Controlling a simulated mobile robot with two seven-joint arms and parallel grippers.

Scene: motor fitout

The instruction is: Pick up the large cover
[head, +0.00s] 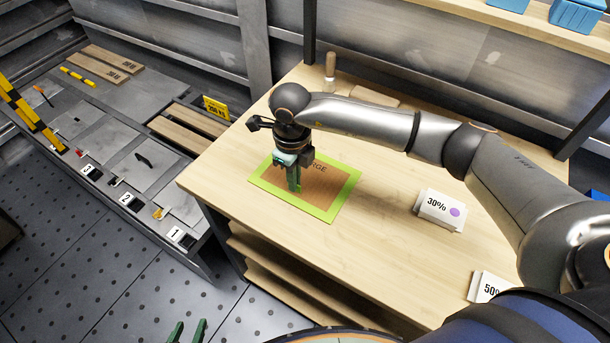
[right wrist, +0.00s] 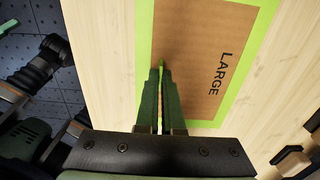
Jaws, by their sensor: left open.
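A flat brown rectangle marked LARGE, with a bright green border (head: 330,211), lies on the wooden table; it also shows in the right wrist view (right wrist: 205,50). I cannot make out a separate cover on it. My right gripper (head: 294,187) points down over its left part. In the right wrist view its fingers (right wrist: 161,75) are close together, with a thin bright green sliver between the tips; nothing clearly held shows. Whether the tips touch the surface is unclear. My left gripper (head: 187,334) is open and empty at the bottom edge of the head view, away from the table.
The wooden table (head: 375,245) is clear around the marked area. A 30% card (head: 439,210) and a 50% card (head: 488,287) stand to the right. A wooden-handled tool (head: 330,72) is at the back. A grey bench (head: 115,125) with numbered places stands left.

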